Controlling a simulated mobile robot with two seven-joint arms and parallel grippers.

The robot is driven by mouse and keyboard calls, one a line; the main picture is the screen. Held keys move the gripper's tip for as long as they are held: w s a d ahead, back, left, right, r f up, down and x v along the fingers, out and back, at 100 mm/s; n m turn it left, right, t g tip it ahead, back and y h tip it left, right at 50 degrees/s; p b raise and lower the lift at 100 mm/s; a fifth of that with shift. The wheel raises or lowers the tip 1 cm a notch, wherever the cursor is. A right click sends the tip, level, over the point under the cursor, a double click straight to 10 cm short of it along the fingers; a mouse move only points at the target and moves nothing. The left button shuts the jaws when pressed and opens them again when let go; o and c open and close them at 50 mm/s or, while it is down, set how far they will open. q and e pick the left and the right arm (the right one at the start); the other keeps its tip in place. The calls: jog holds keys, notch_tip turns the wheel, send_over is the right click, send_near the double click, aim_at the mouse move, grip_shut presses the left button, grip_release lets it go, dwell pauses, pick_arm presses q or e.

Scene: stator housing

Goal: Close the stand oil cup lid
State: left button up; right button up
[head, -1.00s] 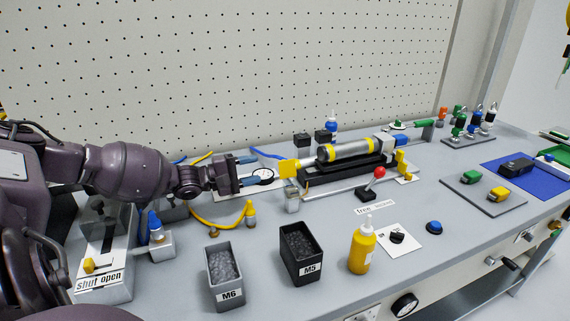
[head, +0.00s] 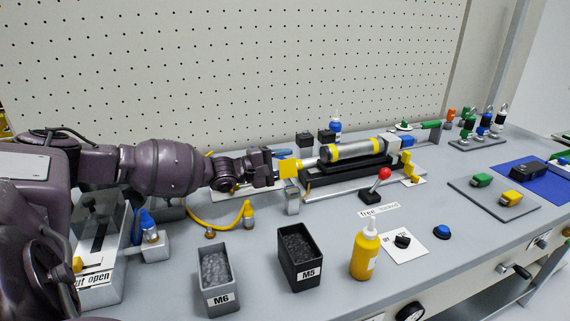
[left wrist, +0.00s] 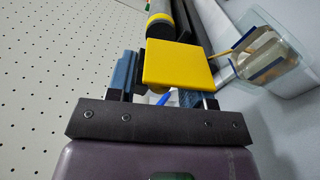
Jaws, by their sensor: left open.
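A square yellow plate (head: 290,168) shows at the left end of the black stand (head: 350,173). It may be the oil cup lid, but I cannot tell for sure whether it is open. In the left wrist view the yellow plate (left wrist: 178,65) lies ahead of my palm and hides part of the right finger. My left gripper (head: 283,160) is open right at the plate; its blue fingers also show in the left wrist view (left wrist: 158,80). I cannot tell whether they touch the plate. A small grey box (head: 292,203) stands just in front. My right gripper is out of view.
A silver cylinder with yellow bands (head: 355,150) lies on the stand. A red-knobbed lever (head: 383,175), a yellow bottle (head: 365,250) and the M5 bin (head: 300,258) and M6 bin (head: 216,278) stand in front. A pegboard (head: 230,70) rises behind.

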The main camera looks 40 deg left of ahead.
pick_arm(q)
grip_shut()
jog(key=shift+s+d+r+m+p, duration=0.2)
jog(key=shift+r+m+p, duration=0.3)
jog(key=shift+m+p, duration=0.4)
jog(key=shift+s+d+r+m+p, duration=0.1)
jog(key=shift+d+m+p, duration=0.15)
jog(key=shift+m, duration=0.35)
jog(key=shift+d+r+m+p, duration=0.1)
jog(key=shift+m+p, duration=0.15)
jog(key=shift+m, duration=0.35)
jog(key=shift+s+d+m+p, duration=0.1)
jog(key=shift+d+m+p, duration=0.1)
jog(key=shift+m+p, duration=0.3)
jog(key=shift+s+d+m, duration=0.1)
jog(key=shift+d+m, duration=0.1)
jog(key=shift+m, duration=0.7)
jog(key=shift+p, duration=0.3)
